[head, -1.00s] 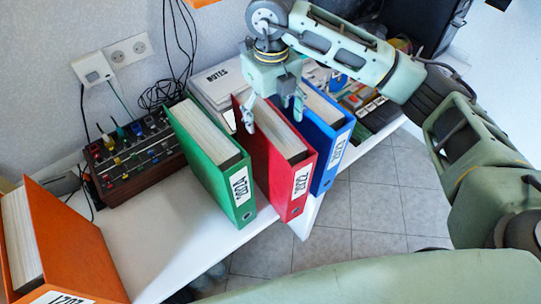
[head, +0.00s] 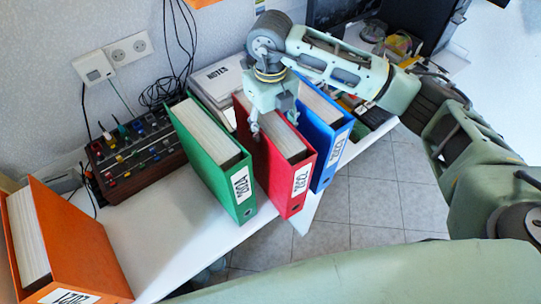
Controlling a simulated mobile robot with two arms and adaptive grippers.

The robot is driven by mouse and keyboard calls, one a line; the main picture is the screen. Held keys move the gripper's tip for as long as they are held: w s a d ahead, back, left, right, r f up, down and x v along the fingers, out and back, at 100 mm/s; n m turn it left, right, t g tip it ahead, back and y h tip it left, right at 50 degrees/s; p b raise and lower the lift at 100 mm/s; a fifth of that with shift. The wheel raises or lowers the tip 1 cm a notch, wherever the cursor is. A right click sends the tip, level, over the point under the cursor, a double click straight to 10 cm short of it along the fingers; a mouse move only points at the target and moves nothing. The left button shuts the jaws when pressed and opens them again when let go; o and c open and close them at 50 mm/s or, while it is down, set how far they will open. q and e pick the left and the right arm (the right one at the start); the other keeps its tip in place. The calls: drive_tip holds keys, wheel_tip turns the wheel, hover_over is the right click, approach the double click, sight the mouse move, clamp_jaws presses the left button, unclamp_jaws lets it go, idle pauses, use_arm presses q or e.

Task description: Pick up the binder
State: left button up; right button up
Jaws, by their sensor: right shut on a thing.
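Several upright binders stand on a white shelf. The red binder (head: 291,180) is between the green binder (head: 221,172) and the blue binder (head: 331,146). An orange binder (head: 75,243) stands at the lower left. My right gripper (head: 274,124) is over the top edge of the red binder, with a finger on either side, and is shut on it. The red binder still stands on the shelf beside the other two. Its far end is partly hidden by the gripper. My left gripper is not in view.
A mixer-like device (head: 135,155) with knobs and cables sits by the wall.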

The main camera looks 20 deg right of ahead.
clamp_jaws()
drive_tip(key=shift+r, duration=0.15)
drive_tip(key=shift+w, duration=0.1)
